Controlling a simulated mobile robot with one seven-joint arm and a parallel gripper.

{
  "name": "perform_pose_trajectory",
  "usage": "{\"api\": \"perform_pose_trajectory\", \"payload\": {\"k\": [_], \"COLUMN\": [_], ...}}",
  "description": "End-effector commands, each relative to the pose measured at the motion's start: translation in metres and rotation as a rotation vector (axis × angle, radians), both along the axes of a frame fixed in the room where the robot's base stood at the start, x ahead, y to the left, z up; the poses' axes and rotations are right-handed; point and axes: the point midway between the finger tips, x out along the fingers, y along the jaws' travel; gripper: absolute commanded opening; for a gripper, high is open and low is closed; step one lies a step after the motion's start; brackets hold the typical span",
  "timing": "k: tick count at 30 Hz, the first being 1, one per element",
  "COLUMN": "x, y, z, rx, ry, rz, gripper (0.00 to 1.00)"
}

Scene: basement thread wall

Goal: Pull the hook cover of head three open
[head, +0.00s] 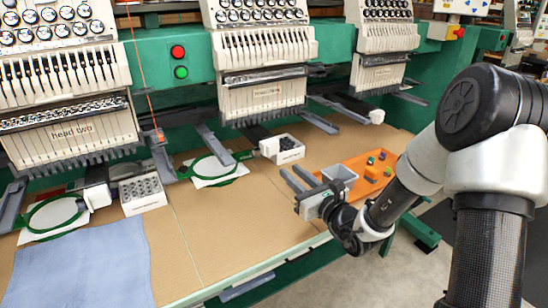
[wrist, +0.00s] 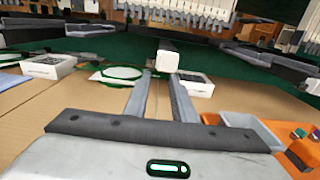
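The middle sewing head (head: 266,98) carries a label that is too small to read surely; it stands right of the one marked "head two" (head: 70,135). Its hook cover, a white block (head: 270,147), caps the front end of a low arm above the table and looks closed. In the wrist view the cover (wrist: 167,63) is straight ahead, just beyond my fingertips. My gripper (head: 292,178) is open and empty, in front of the cover and over the table's front part. Both fingers (wrist: 161,76) point toward the cover, apart from it.
A green hoop (head: 237,168) lies left of the cover and a white box of dark bobbins (head: 283,156) right of it. An orange tray (head: 356,163) with small coloured parts and a grey bin (head: 340,176) stand by my gripper. Blue cloth (head: 85,265) lies at left.

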Motion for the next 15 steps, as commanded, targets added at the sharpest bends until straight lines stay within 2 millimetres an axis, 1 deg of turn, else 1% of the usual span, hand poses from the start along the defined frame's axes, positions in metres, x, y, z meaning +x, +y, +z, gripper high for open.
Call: {"api": "perform_pose_trajectory", "payload": {"k": [1, 9, 15], "x": [0.01, 0.058, 0.082], "y": [0.008, 0.04, 0.057], "z": [-0.001, -0.001, -0.001], "rx": [0.0, 0.002, 0.0], "ry": [-0.002, -0.001, 0.0], "rz": [0.002, 0.003, 0.002], "gripper": [0.23, 0.23, 0.23]}}
